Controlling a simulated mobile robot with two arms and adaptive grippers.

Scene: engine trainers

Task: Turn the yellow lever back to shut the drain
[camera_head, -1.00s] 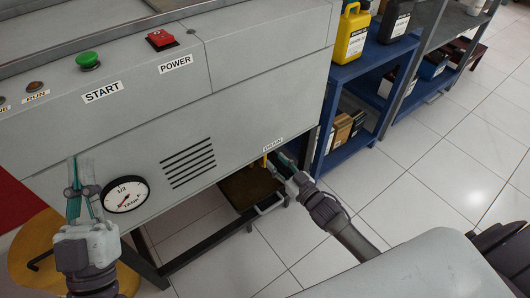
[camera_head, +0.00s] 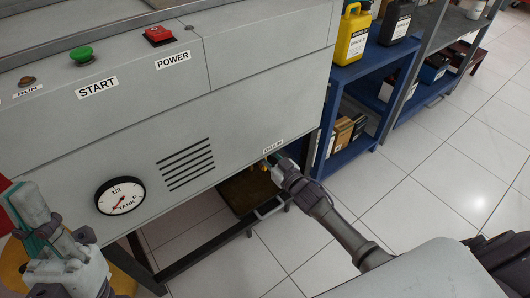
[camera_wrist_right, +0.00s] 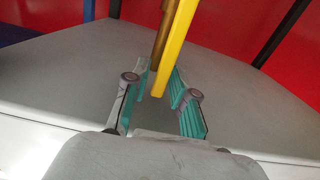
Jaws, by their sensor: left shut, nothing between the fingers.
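The yellow lever (camera_wrist_right: 178,45) runs down between the fingers of my right gripper (camera_wrist_right: 159,72) in the right wrist view. The fingers stand apart on either side of it, with a gap visible. A brown bar (camera_wrist_right: 161,38) lies close beside the lever. In the head view my right gripper (camera_head: 272,160) is at the DRAIN label (camera_head: 272,146), low on the grey cabinet, and hides most of the lever. My left gripper (camera_head: 38,222) is shut and empty at the lower left, in front of the cabinet.
The grey cabinet (camera_head: 250,95) carries a green START button (camera_head: 81,55), a red POWER switch (camera_head: 158,36) and a tank gauge (camera_head: 120,196). A dark tray (camera_head: 238,197) sits below the drain. Blue shelves (camera_head: 350,70) with bottles stand right. Tiled floor (camera_head: 430,185) is clear.

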